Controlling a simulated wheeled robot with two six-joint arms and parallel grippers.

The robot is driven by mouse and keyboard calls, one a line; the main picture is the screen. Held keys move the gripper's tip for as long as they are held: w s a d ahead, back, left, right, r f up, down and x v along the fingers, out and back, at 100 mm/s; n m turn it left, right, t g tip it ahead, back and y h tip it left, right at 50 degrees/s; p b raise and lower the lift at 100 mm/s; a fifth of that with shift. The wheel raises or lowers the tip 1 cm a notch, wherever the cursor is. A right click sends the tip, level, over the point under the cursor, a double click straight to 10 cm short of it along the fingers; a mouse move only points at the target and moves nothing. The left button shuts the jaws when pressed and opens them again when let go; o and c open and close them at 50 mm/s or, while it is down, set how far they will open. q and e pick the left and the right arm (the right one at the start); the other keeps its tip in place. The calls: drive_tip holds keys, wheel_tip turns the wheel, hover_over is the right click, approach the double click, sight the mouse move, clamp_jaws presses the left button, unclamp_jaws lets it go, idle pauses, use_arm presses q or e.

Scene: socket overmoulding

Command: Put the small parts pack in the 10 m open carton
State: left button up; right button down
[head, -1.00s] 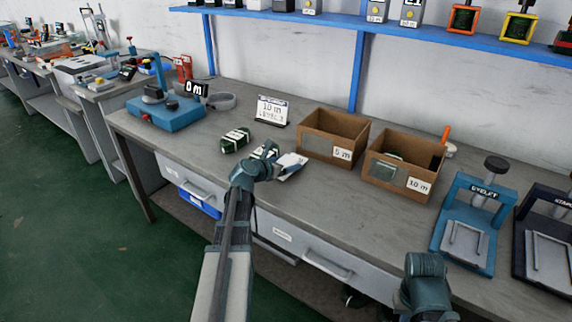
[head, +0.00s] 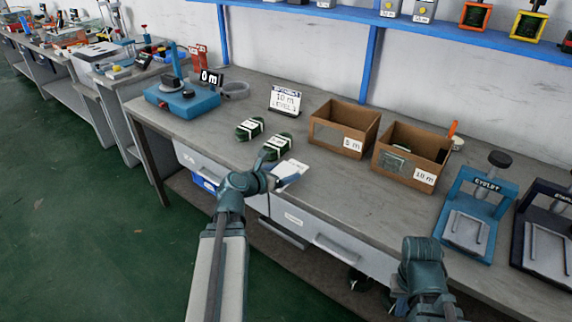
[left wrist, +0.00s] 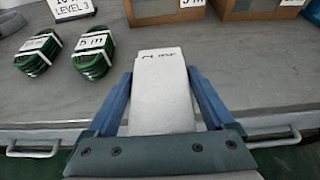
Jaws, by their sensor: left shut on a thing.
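The small parts pack is a flat white packet (left wrist: 163,85) with dark writing, between the blue fingers of my left gripper (left wrist: 160,110). In the head view the pack (head: 290,169) is at the tip of my left gripper (head: 272,181), near the table's front edge. The 10 m open carton (head: 424,177) is a brown box with its top open, to the right of my left gripper. Something greenish shows inside it, only partly visible. My right gripper (head: 420,290) is low at the right; its fingers are not clear.
The 5 m open carton (head: 352,144) stands left of the 10 m one. Two green banded coils (head: 249,129) (head: 278,146) lie left of the cartons, by a 10 m sign (head: 285,99). A blue eyelet press (head: 478,215) stands right of the cartons.

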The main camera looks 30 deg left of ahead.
wheel_tip(320, 180, up, 18)
drive_tip(key=p, duration=1.8)
